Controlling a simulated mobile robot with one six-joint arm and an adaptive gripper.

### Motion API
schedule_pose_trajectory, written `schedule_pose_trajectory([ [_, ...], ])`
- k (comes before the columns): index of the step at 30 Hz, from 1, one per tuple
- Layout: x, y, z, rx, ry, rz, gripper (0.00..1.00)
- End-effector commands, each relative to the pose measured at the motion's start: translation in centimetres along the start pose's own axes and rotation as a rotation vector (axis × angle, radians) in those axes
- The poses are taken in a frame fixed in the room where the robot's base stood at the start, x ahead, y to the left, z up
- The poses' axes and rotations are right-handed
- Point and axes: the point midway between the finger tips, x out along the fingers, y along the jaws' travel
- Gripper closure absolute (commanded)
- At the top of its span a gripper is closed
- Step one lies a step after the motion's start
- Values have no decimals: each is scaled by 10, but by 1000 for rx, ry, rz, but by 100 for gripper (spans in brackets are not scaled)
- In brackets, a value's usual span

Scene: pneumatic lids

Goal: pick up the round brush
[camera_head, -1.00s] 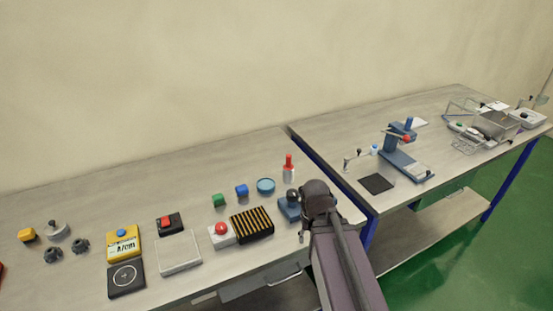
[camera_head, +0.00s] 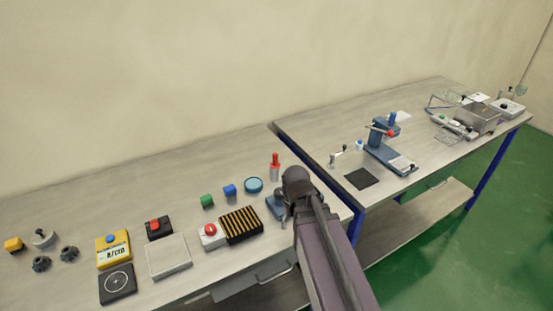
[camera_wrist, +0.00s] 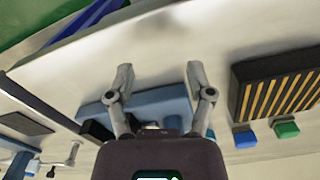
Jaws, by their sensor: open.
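I cannot pick out a round brush with certainty in either view. A small upright item with a red top and pale lower part (camera_head: 275,166) stands near the right end of the left bench; I cannot tell what it is. My gripper (camera_wrist: 158,85) is open and empty in the wrist view, its two fingers spread. Beyond the fingers is a blue device (camera_wrist: 165,106), partly hidden by my gripper. The blue device also shows in the head view (camera_head: 275,207), partly behind my arm.
The right bench holds a blue stand (camera_head: 384,155) and a metal bin (camera_head: 477,119). The left bench's back is clear.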

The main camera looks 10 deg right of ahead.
Motion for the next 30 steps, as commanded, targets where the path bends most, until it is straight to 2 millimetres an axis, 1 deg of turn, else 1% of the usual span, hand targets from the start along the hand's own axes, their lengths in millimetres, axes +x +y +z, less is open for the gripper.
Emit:
schedule_pose_trajectory([
  [1, -15, -2, -12, -15, 1, 0, 31],
  [5, -40, -4, -40, -71, 3, 0, 31],
  [8, -60, -2, -69, -126, 3, 0, 31],
  [15, -108, 1, -145, -290, 2, 0, 31],
  [21, -146, 3, -206, -428, 0, -1, 31],
  [25, -164, 4, -238, -501, -1, -1, 31],
  [27, -171, 4, -250, -531, -2, -1, 31],
  [30, -177, 5, -262, -562, -2, -2, 31],
])
